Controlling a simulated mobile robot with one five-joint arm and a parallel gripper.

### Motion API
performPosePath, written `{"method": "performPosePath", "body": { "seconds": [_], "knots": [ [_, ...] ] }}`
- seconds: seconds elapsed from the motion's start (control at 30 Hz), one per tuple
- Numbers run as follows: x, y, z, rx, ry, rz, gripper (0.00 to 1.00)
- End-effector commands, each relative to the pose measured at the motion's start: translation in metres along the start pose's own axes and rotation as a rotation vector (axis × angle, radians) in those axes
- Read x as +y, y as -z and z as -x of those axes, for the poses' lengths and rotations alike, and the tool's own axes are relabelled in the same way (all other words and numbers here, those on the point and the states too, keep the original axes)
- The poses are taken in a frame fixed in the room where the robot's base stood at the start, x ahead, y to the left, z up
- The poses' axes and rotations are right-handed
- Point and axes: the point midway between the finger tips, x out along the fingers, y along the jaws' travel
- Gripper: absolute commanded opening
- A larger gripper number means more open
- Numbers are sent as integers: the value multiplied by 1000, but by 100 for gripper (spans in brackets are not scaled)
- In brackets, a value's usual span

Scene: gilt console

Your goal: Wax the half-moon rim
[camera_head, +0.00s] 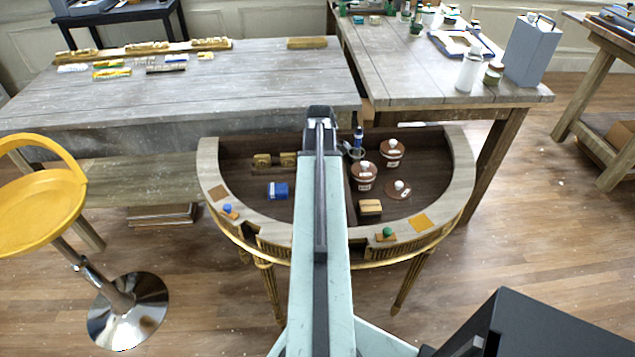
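The half-moon console stands in the middle, its pale curved rim (461,180) running around a dark brown sunken top. My arm reaches straight across it and hides the middle of the rim's front. My gripper (321,114) is at the far end of the arm, over the console's back edge; its fingers are too small and dark to read. Two brown lidded pots (364,177) (391,152) stand at the right, near a brown disc with a pale knob (398,189). A tan block (370,207) and a blue block (278,191) lie inside. Which item holds wax cannot be told.
On the rim sit a blue-knobbed piece (228,210), a green-knobbed piece (387,233), a brown square (218,192) and an orange square (420,222). Grey workbenches (200,90) (420,80) border the back. A yellow stool (40,205) stands left.

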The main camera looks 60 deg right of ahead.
Motion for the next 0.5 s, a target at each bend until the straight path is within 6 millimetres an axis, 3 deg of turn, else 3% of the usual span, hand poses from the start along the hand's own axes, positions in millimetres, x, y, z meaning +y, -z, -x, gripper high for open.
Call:
{"method": "performPosePath", "body": {
  "seconds": [0.5],
  "knots": [
    [0,-1,-4,0,0,-1,15]
  ]
}}
